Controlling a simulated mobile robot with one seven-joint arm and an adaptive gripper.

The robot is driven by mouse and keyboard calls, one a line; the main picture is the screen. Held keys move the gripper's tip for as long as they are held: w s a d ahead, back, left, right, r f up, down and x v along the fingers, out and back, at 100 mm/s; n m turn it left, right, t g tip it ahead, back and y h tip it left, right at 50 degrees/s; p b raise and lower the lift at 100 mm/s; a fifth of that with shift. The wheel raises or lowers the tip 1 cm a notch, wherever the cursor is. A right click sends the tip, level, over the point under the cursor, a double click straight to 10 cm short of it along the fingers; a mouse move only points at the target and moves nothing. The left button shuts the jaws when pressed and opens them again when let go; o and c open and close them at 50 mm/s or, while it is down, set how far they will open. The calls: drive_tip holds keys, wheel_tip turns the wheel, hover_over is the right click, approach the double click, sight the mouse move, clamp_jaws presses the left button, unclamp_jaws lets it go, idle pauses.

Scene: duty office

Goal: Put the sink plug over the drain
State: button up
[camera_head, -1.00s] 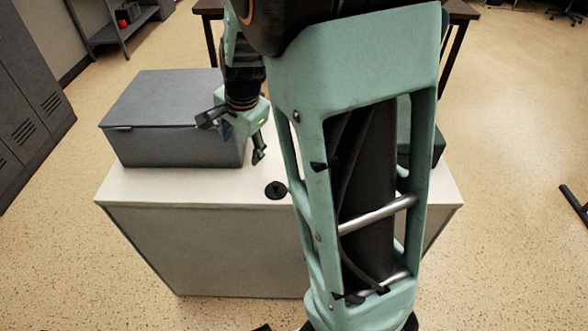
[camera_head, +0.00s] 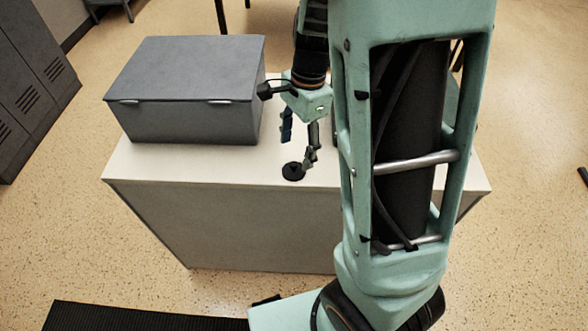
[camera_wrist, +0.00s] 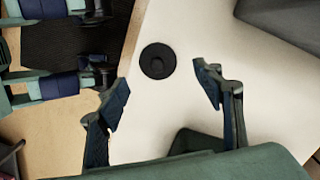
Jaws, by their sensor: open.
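The sink plug, a black disc with a small raised knob, lies flat on the white counter (camera_head: 222,168) near its front edge. It shows in the head view (camera_head: 292,172) and in the wrist view (camera_wrist: 157,61). My gripper (camera_head: 297,151) is open and empty, pointing down just above and behind the plug in the head view. In the wrist view, the plug sits just beyond the gap between my fingertips (camera_wrist: 163,80); I see no grip on it. I cannot make out a drain in either current view; my arm hides part of the counter.
A grey lidded box (camera_head: 190,100) stands on the left of the counter, close to my gripper. A dark green object (camera_wrist: 195,142) is partly hidden below my fingers in the wrist view. Grey lockers (camera_head: 30,85) stand at the far left. Counter left of the plug is clear.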

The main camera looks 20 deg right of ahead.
sight(295, 164)
drive_tip(key=f, duration=0.1)
drive_tip(key=f+b, duration=0.1)
drive_tip(key=f, duration=0.3)
drive_tip(key=shift+s+a+b, duration=0.25)
drive_tip(key=shift+a+b, duration=0.1)
drive_tip(key=shift+a, duration=0.05)
drive_tip(key=shift+c, duration=0.3)
drive_tip(key=shift+s, duration=0.1)
drive_tip(key=c, duration=1.1)
drive_tip(key=shift+o, duration=0.2)
clamp_jaws()
